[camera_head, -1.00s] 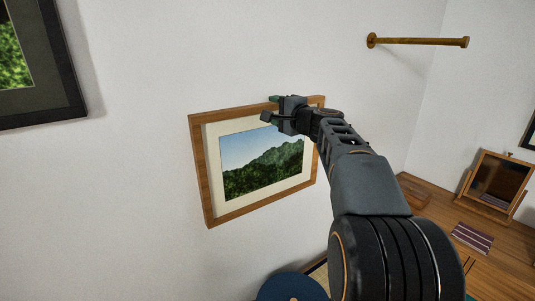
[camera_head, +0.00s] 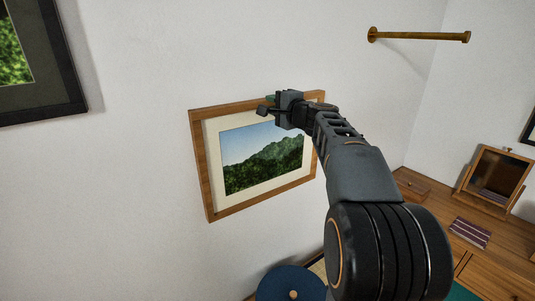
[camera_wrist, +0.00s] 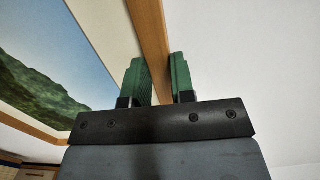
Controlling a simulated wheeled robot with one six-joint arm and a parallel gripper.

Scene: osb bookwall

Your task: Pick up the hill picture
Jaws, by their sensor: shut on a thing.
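The hill picture (camera_head: 262,158) shows green hills under a blue sky, with a cream mount and a wooden frame. It is upright against the white wall in the head view, tilted a little in the picture. My gripper (camera_head: 268,104) is at the top edge of its frame, right of the middle, and hides part of that edge. In the wrist view my gripper's green finger pads (camera_wrist: 157,80) stand on either side of the wooden frame bar (camera_wrist: 151,40), shut on it. Part of the hill picture (camera_wrist: 45,65) shows at the left there.
A dark-framed picture (camera_head: 45,105) hangs at the upper left. A wooden rail (camera_head: 420,36) sticks out from the wall at the upper right. A wooden desk (camera_head: 440,215) with a small mirror (camera_head: 495,175) stands at the right. A round blue thing (camera_head: 285,285) is below the picture.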

